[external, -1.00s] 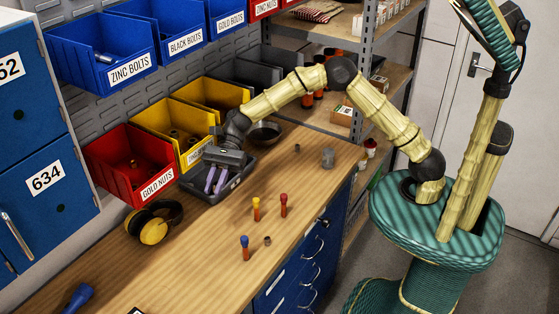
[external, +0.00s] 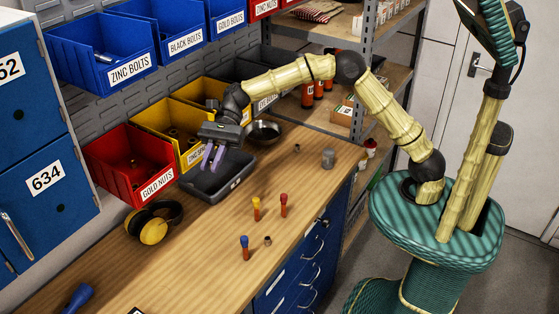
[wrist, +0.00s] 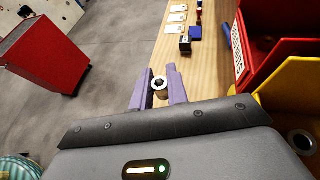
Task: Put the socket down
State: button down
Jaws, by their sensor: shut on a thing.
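My gripper (external: 212,157) has purple fingers and is held just above the dark grey tray (external: 232,188) on the wooden bench. In the wrist view my gripper (wrist: 158,90) is shut on the socket (wrist: 159,83), a small metal ring-shaped piece between the fingertips. In the external view the socket between the fingers is too small to make out. The floor of the tray below is partly hidden by the gripper.
A red bin (external: 125,165) and yellow bins (external: 160,122) stand behind the tray. A dark round bowl (external: 264,132) is beside it. Ear defenders (external: 154,222), upright drivers (external: 256,208) and a grey cylinder (external: 328,158) stand on the bench (external: 200,265). The front bench is mostly clear.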

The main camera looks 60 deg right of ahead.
jog(key=n+g+b, duration=0.1)
jog(key=b, duration=0.1)
send_over(269, 201)
jog(key=shift+r, duration=0.15)
notch_tip(269, 201, down, 24)
jog(key=shift+r+p, duration=0.1)
jog(key=shift+p, duration=0.25)
jog(key=shift+f, duration=2.1)
jog(key=shift+f, duration=0.15)
